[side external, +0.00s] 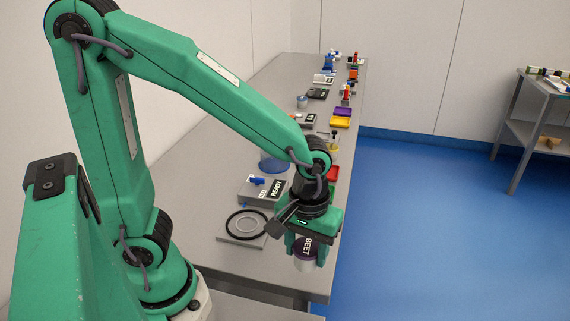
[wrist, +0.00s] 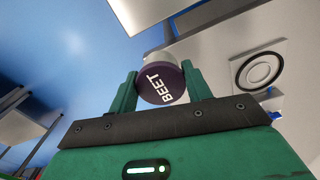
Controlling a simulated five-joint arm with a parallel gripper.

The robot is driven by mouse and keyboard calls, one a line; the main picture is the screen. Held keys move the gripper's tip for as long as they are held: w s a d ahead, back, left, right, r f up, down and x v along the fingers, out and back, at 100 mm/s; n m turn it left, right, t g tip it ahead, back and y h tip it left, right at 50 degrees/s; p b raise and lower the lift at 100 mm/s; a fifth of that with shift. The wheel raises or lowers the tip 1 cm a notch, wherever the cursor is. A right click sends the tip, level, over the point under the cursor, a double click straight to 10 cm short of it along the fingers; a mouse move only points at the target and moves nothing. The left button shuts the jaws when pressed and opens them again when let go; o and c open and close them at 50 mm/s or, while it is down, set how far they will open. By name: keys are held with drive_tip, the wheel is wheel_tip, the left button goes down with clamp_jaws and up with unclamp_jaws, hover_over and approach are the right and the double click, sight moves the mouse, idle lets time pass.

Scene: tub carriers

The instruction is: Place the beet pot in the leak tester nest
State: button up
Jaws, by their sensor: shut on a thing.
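The beet pot (side external: 305,262) is a small white pot with a dark purple lid marked BEET. My gripper (side external: 304,256) is shut on it, one finger on each side, and holds it lid up. In the wrist view my gripper (wrist: 160,90) shows both green fingers against the pot's purple lid (wrist: 158,88). The leak tester nest (side external: 233,241) is a pale square plate with a black ring around a lighter inner ring. It is empty and lies left of the pot; in the wrist view it shows at right (wrist: 277,48), apart from the pot.
A grey box (side external: 251,195) with a READY display and a blue part stands behind the nest. Several trays, pots and devices line the bench (side external: 190,170) farther back. The pot is near the bench's right edge, with blue floor (side external: 410,230) beyond. A side table (side external: 545,84) stands far right.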

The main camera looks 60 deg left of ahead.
drive_tip(key=shift+a+r+n, duration=0.1)
drive_tip(key=shift+a+n, duration=0.35)
drive_tip(key=shift+n, duration=0.05)
drive_tip(key=s+a+r+n, duration=0.1)
drive_tip(key=a+n, duration=1.2)
drive_tip(key=n, duration=0.3)
drive_tip(key=shift+s+r+n, duration=0.15)
drive_tip(key=shift+s+n, duration=0.05)
drive_tip(key=shift+n, duration=0.1)
drive_tip(key=a+f, duration=0.2)
drive_tip(key=a, duration=0.2)
drive_tip(key=a+f, duration=0.2)
drive_tip(key=a, duration=0.1)
drive_tip(key=a+f, duration=0.3)
drive_tip(key=a, duration=0.1)
drive_tip(key=shift+w+a, duration=0.1)
drive_tip(key=shift+a, duration=0.25)
drive_tip(key=shift+f, duration=0.1)
drive_tip(key=shift+f, duration=1.9)
